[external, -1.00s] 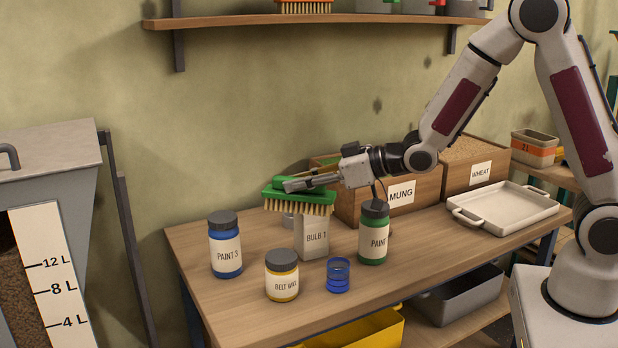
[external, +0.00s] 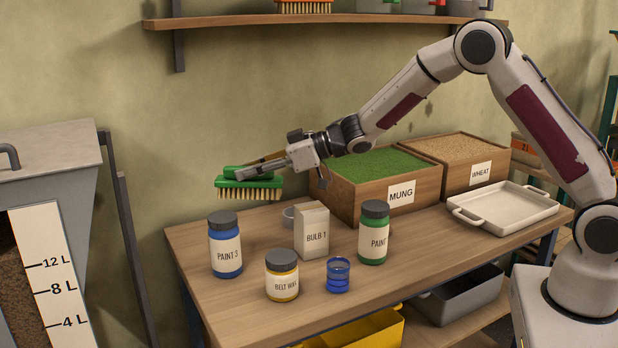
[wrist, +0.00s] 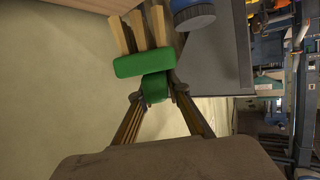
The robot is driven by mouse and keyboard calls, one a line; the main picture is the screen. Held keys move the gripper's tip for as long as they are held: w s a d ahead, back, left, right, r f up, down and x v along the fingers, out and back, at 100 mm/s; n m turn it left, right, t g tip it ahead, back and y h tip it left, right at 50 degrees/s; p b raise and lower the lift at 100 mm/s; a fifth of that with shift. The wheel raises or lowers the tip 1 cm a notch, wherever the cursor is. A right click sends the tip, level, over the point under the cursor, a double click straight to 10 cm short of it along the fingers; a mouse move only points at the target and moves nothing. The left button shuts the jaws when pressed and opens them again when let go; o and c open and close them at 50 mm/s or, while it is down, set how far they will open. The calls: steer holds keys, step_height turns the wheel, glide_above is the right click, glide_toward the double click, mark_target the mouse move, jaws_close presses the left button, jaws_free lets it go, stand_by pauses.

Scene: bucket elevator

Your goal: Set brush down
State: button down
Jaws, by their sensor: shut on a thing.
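The green brush (external: 248,189) has pale bristles pointing down. My gripper (external: 262,170) is shut on its green handle and holds it level in the air, above the back left part of the wooden table (external: 195,290), clear of the surface. In the wrist view the green brush (wrist: 145,65) sits between my fingertips (wrist: 155,88), with several bristle tufts showing beyond it.
The blue Paint 3 jar (external: 225,245) stands below the brush. The Bulb 1 box (external: 312,230), belt wax jar (external: 282,275), blue glass (external: 338,275) and green paint jar (external: 374,232) stand nearby. The mung crate (external: 400,190) is behind. The table's left back corner looks bare.

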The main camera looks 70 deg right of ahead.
steer(key=w+d+f+n+y, duration=0.1)
steer(key=w+d+f, duration=0.5)
steer(key=d, duration=0.2)
steer(key=shift+d+f+n+g+y, duration=0.2)
steer(key=shift+d+n+g+y, duration=0.1)
steer(key=shift+n+y, duration=0.1)
step_height(320, 180, down, 6)
stand_by(0.7)
steer(key=shift+f, duration=0.15)
steer(key=shift+f, duration=1.85)
steer(key=shift+f, duration=0.15)
steer(key=c, duration=1.9)
jaws_free()
